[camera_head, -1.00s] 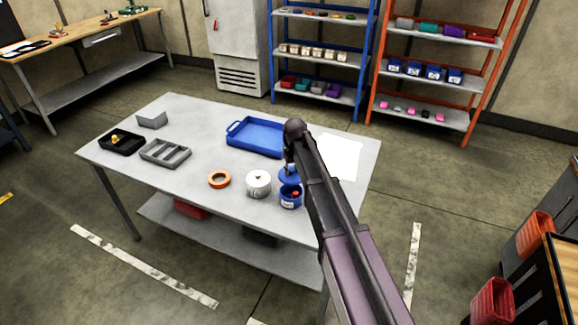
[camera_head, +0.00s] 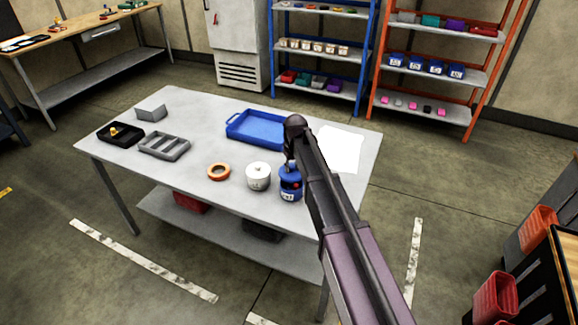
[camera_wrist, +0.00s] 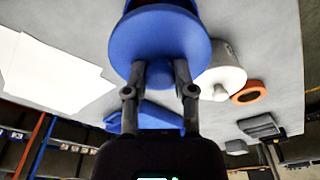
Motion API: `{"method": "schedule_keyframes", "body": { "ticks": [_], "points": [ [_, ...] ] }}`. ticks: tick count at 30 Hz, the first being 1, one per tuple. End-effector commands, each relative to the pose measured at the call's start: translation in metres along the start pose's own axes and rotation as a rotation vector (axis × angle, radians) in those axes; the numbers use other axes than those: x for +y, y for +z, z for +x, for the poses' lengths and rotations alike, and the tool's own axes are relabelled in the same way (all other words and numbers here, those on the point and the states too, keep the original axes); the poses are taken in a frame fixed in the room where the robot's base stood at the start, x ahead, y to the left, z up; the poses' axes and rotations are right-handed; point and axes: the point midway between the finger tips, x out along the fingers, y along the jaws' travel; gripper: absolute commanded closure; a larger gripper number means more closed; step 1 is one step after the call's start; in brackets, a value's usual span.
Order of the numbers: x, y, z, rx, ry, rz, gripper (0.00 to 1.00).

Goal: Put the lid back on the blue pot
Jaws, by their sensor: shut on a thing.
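The blue pot (camera_head: 291,194) stands upright near the front right of the white table, a pale label on its side. The blue lid (camera_head: 287,171) is over the pot's mouth; a spot of red shows at the front right, just below the lid. I cannot tell whether lid and rim touch. In the wrist view the round lid (camera_wrist: 160,42) hides most of the pot (camera_wrist: 165,4). My gripper (camera_wrist: 159,76) is shut on the lid's knob (camera_wrist: 159,73). In the head view my gripper (camera_head: 289,163) is small and partly hidden by my arm.
A white lidded pot (camera_head: 258,177) stands close to the left of the blue pot, then an orange ring (camera_head: 219,172). A blue tray (camera_head: 246,139) and white sheet (camera_head: 343,149) lie behind. Grey divided tray (camera_head: 164,146) and black tray (camera_head: 111,139) are at left.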

Motion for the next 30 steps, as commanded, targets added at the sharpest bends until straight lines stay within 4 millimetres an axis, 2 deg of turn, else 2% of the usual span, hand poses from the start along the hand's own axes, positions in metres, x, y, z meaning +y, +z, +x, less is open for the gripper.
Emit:
{"method": "schedule_keyframes", "body": {
  "ticks": [1,13,30],
  "points": [
    [0.000,0.001,0.007,0.000,0.000,0.000,0.98],
    [0.001,0.004,0.032,0.000,0.000,0.001,0.98],
    [0.002,0.005,0.037,0.000,0.000,0.002,0.98]
  ]
}}
